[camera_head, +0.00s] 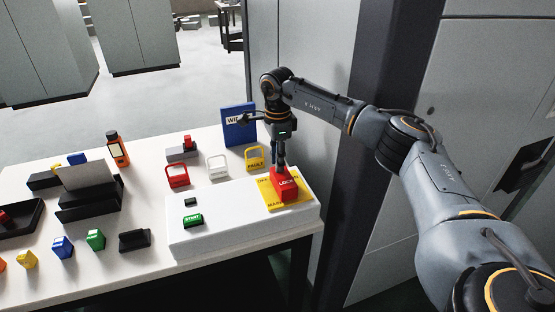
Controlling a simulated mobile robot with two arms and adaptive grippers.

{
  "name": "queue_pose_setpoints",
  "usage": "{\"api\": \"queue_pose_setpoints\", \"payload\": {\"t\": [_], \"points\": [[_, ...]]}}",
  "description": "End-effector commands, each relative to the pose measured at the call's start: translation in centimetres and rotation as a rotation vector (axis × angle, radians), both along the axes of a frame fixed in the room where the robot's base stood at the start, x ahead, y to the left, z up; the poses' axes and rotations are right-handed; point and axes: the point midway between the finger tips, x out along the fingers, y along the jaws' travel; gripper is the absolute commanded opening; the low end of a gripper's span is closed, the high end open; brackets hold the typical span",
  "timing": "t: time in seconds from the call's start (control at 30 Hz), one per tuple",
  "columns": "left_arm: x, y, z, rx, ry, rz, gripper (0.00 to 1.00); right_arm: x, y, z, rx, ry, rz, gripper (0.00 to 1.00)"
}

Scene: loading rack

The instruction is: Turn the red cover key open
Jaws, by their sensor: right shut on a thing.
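The red cover key (288,187), marked with white lettering that seems to read "LOCK", sits on a yellow plate (270,198) with dark print. The plate lies on the right part of a white raised box (235,240) at the table's right end. My right gripper (281,165) points straight down and is shut on the top of the red cover key. The gripper hides part of the key's top. My left gripper is not in view.
A green block (193,221) and a small black block (190,202) sit left of the plate. Red (177,181), white (216,174) and yellow (255,164) padlock-like items stand behind, near a blue binder (238,131). A grey wall stands close on the right.

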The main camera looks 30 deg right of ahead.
Motion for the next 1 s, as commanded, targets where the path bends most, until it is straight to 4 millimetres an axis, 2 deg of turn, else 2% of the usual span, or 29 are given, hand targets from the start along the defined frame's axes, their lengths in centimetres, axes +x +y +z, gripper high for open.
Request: {"api": "queue_pose_setpoints", "payload": {"t": [0.63, 0.67, 0.77, 1.0], "points": [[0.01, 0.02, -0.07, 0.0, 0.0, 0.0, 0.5, 0.0, 0.0, 0.07, 0.001, -0.001, 0.05, 0.0], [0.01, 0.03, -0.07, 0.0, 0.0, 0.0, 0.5, 0.0, 0.0, 0.07, 0.001, -0.001, 0.049, 0.29], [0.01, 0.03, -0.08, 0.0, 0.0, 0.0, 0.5, -0.01, 0.01, 0.06, 0.001, -0.001, 0.049, 0.49], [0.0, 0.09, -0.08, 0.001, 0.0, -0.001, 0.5, -0.02, 0.01, 0.04, 0.0, -0.001, 0.049, 0.49]]}}
